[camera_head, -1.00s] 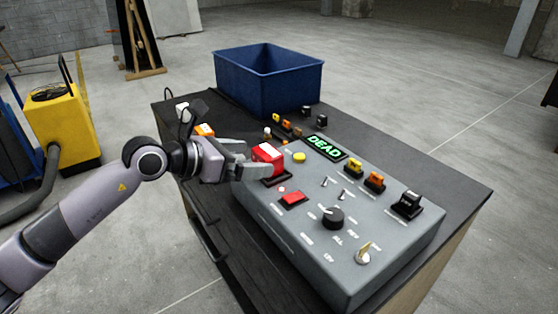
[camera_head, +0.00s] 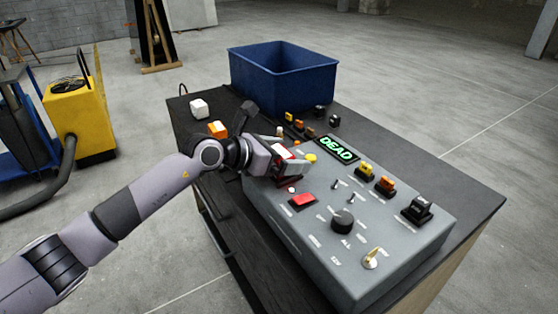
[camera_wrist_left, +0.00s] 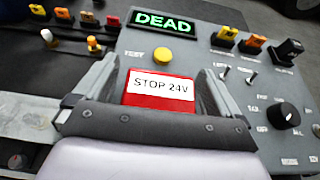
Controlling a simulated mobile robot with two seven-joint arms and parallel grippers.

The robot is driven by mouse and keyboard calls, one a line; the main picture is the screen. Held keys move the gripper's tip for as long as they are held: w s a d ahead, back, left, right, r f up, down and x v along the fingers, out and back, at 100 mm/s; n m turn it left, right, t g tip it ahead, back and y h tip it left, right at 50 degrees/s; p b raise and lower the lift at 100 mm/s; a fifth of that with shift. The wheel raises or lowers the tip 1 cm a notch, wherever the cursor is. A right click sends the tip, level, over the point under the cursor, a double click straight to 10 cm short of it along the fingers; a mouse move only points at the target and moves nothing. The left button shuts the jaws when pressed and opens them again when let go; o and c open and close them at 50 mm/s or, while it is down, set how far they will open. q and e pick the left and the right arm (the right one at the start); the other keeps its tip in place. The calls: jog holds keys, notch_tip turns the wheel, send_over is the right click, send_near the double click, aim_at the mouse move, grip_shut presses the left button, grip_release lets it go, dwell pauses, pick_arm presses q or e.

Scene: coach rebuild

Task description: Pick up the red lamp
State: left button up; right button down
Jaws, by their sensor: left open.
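The red lamp (camera_head: 281,152) is a block with a white top label, standing at the far left part of the grey console (camera_head: 330,262). In the left wrist view the lamp (camera_wrist_left: 158,97) reads "STOP 24V". My left gripper (camera_head: 294,166) is open at the lamp and hides much of it in the head view. In the wrist view its two fingers (camera_wrist_left: 158,84) stand on either side of the lamp, with a gap visible at least on the right. I cannot tell whether either finger touches it. My right gripper is not in view.
A green "DEAD" display (camera_head: 337,149), a yellow button (camera_head: 311,158), a red square (camera_head: 302,201) and a black knob (camera_head: 342,221) are close by on the console. Small orange and yellow lamps (camera_head: 299,125) lie behind. A blue bin (camera_head: 283,80) stands at the table's back.

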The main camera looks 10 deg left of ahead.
pick_arm(q)
jog(key=c, duration=1.1)
